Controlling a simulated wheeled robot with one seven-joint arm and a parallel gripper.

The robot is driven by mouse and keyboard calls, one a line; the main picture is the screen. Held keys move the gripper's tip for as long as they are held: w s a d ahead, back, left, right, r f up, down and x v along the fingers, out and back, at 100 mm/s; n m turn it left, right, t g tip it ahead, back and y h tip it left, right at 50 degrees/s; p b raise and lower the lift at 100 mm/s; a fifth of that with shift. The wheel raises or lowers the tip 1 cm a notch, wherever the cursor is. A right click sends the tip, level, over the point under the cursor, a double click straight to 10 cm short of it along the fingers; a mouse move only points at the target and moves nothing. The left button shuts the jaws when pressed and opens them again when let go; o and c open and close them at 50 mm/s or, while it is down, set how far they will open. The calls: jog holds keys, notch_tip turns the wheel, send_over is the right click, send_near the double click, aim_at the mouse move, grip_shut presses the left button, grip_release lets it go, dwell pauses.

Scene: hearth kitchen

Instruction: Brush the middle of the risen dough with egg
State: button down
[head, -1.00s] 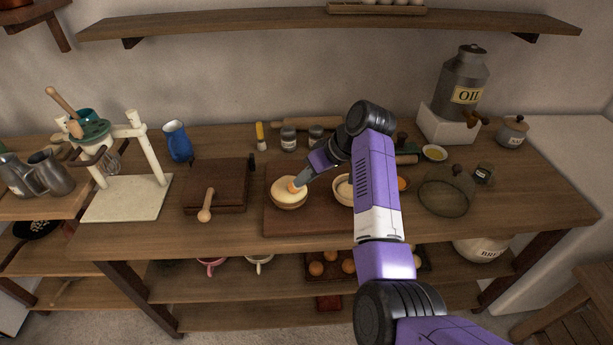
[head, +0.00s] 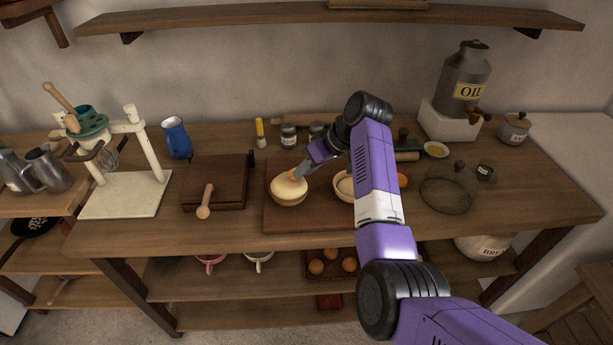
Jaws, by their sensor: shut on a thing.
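The risen dough (head: 289,186) is a pale, domed mass filling a round bowl (head: 289,201) on a brown board. My gripper (head: 297,173) is at the dough's upper right edge, shut on a small tool with an orange part, apparently the brush (head: 292,177). Most of that tool is hidden by the gripper. I cannot tell whether its tip touches the dough. A pale bowl (head: 344,187) stands right of the dough, partly behind my arm. Something orange (head: 402,180) shows just right of my arm; I cannot tell whether it is egg.
The board (head: 277,223) lies under the bowls. A dark wooden block (head: 225,181) with a wooden-handled tool (head: 205,203) is to the left. Behind stand a yellow-handled brush (head: 260,132) and jars (head: 288,135). A glass cloche (head: 447,188) and oil can (head: 463,80) are right.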

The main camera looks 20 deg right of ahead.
jog(key=shift+w+d, duration=0.1)
jog(key=shift+w, duration=0.3)
jog(key=shift+r, duration=0.1)
jog(key=shift+p, duration=0.35)
jog(key=shift+s+a+r+p, duration=0.1)
jog(key=shift+s+a+p, duration=0.15)
jog(key=shift+s+p, duration=0.75)
jog(key=shift+s+a+f+p, duration=0.2)
jog(key=shift+s+p, duration=0.4)
jog(key=shift+p, duration=0.3)
jog(key=shift+w, duration=0.1)
